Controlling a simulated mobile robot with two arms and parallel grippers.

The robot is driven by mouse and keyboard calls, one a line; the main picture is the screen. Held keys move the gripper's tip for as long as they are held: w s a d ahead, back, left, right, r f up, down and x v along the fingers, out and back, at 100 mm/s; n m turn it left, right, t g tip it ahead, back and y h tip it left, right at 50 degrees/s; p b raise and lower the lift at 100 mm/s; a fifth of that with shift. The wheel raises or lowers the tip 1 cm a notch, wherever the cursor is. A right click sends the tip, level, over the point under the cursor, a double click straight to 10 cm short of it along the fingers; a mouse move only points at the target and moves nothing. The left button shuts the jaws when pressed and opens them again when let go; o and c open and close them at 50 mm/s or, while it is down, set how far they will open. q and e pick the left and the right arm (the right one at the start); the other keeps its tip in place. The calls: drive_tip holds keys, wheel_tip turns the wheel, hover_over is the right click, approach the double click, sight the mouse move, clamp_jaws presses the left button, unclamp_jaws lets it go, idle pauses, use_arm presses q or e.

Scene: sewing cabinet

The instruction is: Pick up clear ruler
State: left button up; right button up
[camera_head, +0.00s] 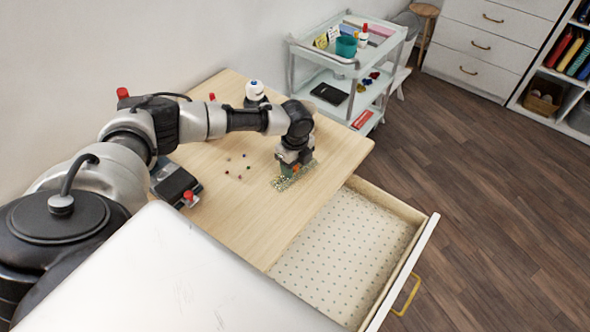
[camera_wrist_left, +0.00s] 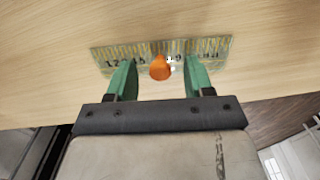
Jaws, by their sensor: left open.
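The clear ruler (camera_wrist_left: 105,58) lies flat on the wooden table, with yellowish tick marks and dark numbers. In the head view the ruler (camera_head: 283,184) is partly hidden under my left gripper (camera_head: 293,168), close to the table's edge above the open drawer. In the left wrist view my left gripper (camera_wrist_left: 160,80) is open, its two green fingers reaching over the ruler's near edge. A small orange cone-shaped object (camera_wrist_left: 159,68) shows between the fingers, over the middle of the ruler. Whether the fingers touch the ruler I cannot tell. My right gripper is not in view.
The wooden table (camera_head: 225,205) holds several small beads, a white bottle (camera_head: 254,90) at the back and a dark device (camera_head: 175,184) at the left. An open, dotted-lined drawer (camera_head: 350,250) juts out at the right. A pale cart (camera_head: 350,68) stands behind.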

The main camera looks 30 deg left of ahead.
use_arm(q)
drive_tip(key=shift+f, duration=0.45)
drive_tip(key=shift+c, duration=0.2)
clamp_jaws()
